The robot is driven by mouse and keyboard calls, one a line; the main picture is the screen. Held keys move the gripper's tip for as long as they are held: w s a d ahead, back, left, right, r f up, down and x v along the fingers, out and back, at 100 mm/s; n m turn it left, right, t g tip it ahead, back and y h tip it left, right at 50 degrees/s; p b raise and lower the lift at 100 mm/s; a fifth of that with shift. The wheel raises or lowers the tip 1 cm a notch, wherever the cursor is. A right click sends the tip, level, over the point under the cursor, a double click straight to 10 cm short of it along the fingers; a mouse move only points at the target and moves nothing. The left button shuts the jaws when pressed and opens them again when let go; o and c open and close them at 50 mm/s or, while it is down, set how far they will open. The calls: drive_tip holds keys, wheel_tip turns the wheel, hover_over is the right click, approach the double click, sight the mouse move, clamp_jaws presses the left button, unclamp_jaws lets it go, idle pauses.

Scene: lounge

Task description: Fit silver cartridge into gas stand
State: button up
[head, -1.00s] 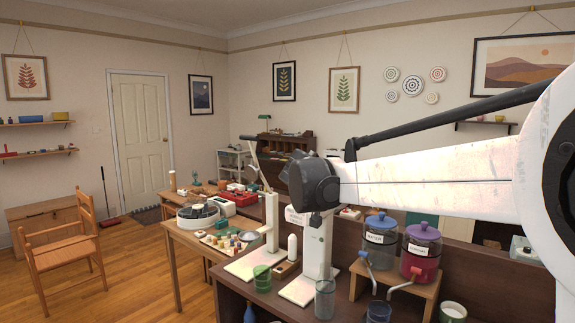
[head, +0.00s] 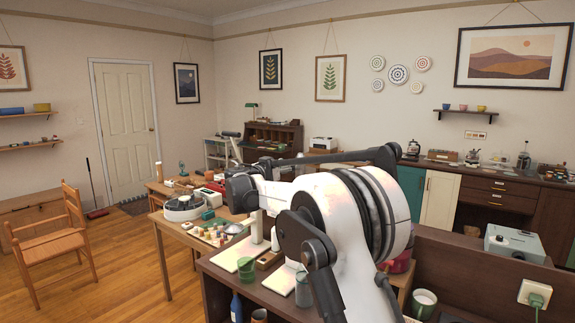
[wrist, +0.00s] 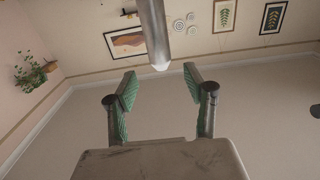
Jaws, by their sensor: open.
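In the wrist view my gripper (wrist: 160,83) is open, with a green-padded finger on each side. A silver-grey cylinder with a pale end (wrist: 154,32), which looks like the silver cartridge, reaches in from the top edge. Its end lies in the gap near the fingertips, touching neither finger; its other end is out of view. In the head view a white stand (head: 257,228) rises from a pale base on the dark bench, likely a gas stand. A second pale base (head: 280,280) is partly behind my arm. My gripper cannot be made out in the head view.
A small white cylinder (head: 275,240) is by a wooden block. A green glass (head: 246,268) and a grey glass (head: 304,290) stand near the bench's front. A white mug (head: 424,303) is to the right. A wooden table (head: 188,232) with many small items adjoins at left.

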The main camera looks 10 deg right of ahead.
sight(301, 154)
drive_tip(key=shift+p+x, duration=0.75)
drive_tip(key=shift+x, duration=3.65)
clamp_jaws()
drive_tip(key=shift+r, duration=0.1)
drive_tip(key=shift+r+p, duration=1.45)
drive_tip(key=shift+r, duration=1.45)
drive_tip(key=shift+f, duration=0.1)
